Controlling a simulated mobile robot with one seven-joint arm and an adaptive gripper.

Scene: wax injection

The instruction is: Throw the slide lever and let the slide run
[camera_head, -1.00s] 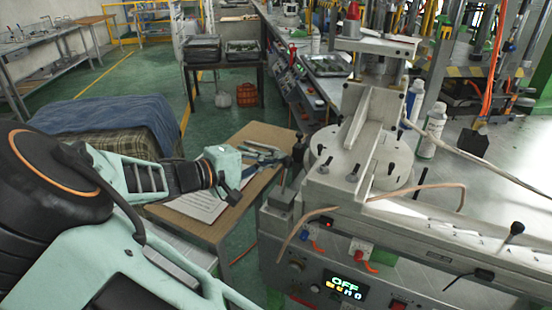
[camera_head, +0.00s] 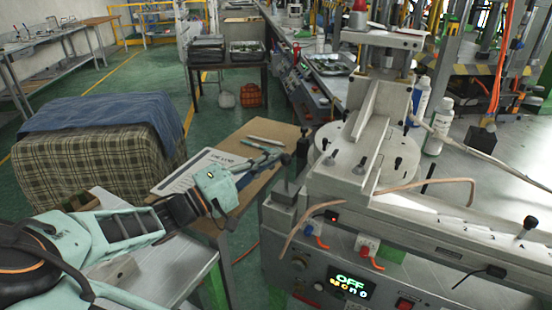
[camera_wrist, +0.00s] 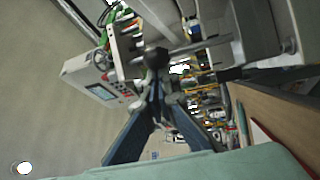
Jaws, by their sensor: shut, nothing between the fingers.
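A lever with a round black knob shows close up in the wrist view (camera_wrist: 155,57). Its metal rod runs right to a grey block. I take it for the slide lever; a dark knob (camera_head: 304,132) at the machine's left end in the head view looks like the same one. My gripper (camera_wrist: 157,98) is shut and empty, its blue fingertips together just below the knob in the wrist picture. Whether they touch it I cannot tell. In the head view my gripper (camera_head: 272,160) is left of the machine (camera_head: 450,220), above the wooden table. The machine's display (camera_head: 349,285) reads OFF.
A wooden table (camera_head: 262,131) with a paper sheet and tools lies under my gripper. A covered block with plaid and blue cloth (camera_head: 95,112) stands left. White bottles (camera_head: 437,127) stand behind the machine. Green floor is open at the back left.

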